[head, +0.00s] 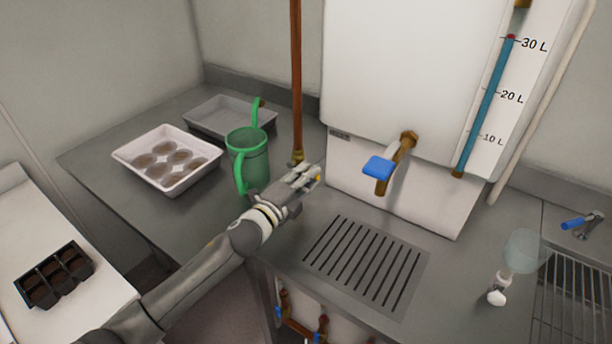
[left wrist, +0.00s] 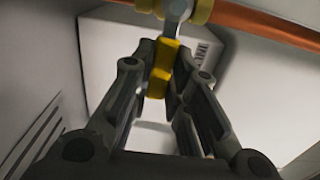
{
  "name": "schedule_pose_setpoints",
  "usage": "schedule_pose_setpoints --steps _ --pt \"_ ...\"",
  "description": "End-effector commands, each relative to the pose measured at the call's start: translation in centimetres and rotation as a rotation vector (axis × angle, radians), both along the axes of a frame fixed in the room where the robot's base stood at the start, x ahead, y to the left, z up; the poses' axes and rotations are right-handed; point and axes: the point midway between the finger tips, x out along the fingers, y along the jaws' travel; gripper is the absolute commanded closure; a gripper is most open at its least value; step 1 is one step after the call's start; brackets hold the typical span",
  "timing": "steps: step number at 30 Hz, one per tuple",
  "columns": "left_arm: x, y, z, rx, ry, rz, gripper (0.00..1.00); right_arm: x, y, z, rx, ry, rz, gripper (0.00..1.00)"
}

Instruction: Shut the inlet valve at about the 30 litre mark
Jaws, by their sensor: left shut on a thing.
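The tank (head: 410,70) is a white box on the counter. Its sight gauge (head: 490,95) shows a blue column reaching up to about the 30 L mark, with a red spot at the top. A copper pipe (head: 296,80) runs down left of the tank to a brass fitting (head: 297,157). My left gripper (head: 312,178) is at this fitting. In the left wrist view its fingers (left wrist: 160,90) are shut on a yellow valve handle (left wrist: 164,62), just below the brass valve body (left wrist: 178,10). The handle is mostly hidden by the gripper in the head view. My right gripper is not in view.
A green jug (head: 250,160) stands close left of my left gripper. A blue-handled tap (head: 379,167) juts from the tank above a slotted drain (head: 365,262). A white tray (head: 190,185) of brown discs and a grey tray (head: 215,120) lie further left.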

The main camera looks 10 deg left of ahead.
Motion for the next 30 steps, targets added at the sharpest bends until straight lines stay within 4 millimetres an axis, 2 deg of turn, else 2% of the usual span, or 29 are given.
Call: schedule_pose_setpoints --steps 9,10,15,25,30 --pt "-0.1 0.0 -0.2 0.01 0.001 0.0 1.0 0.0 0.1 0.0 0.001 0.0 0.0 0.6" --pt "-0.1 0.0 -0.2 0.01 0.001 0.0 0.83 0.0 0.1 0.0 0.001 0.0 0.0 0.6" --pt "0.0 0.0 -0.2 0.008 0.0 0.0 0.62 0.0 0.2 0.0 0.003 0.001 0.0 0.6" --pt "-0.1 0.1 -0.1 0.005 0.0 0.0 0.62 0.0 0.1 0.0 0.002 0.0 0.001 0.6" --pt "-1.5 0.6 -0.2 0.006 0.001 0.001 0.62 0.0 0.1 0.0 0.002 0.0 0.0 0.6"
